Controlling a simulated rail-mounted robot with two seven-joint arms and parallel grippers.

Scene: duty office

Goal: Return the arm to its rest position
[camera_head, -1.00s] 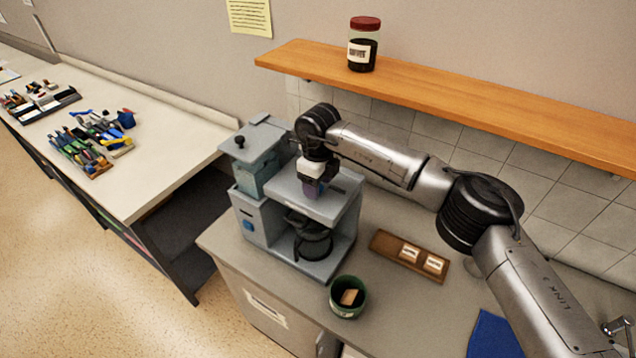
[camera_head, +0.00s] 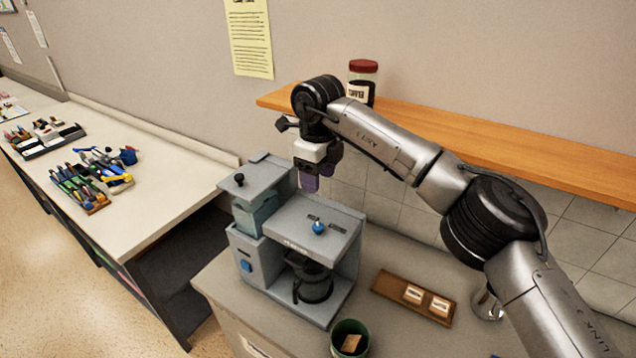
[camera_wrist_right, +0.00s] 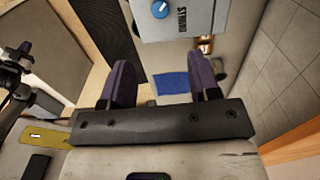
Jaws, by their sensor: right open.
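My right arm reaches in from the right in the head view. Its right gripper (camera_head: 309,183) hangs above and behind the grey coffee machine (camera_head: 345,240), clear of the machine's top, below the wooden shelf's height. In the right wrist view the gripper's two purple fingers (camera_wrist_right: 162,80) stand apart with nothing between them. The machine's top with a blue knob (camera_wrist_right: 160,9) shows beyond them. A dark part with a purple tip (camera_wrist_right: 22,50) at the left edge of the wrist view looks like my left gripper; its jaws are unclear.
A wooden shelf (camera_head: 480,143) with a red-lidded jar (camera_head: 362,82) runs along the wall close behind my arm. A brown tray (camera_head: 388,285) and a green cup (camera_head: 349,328) stand on the counter. A long bench (camera_head: 165,165) with tools is at left.

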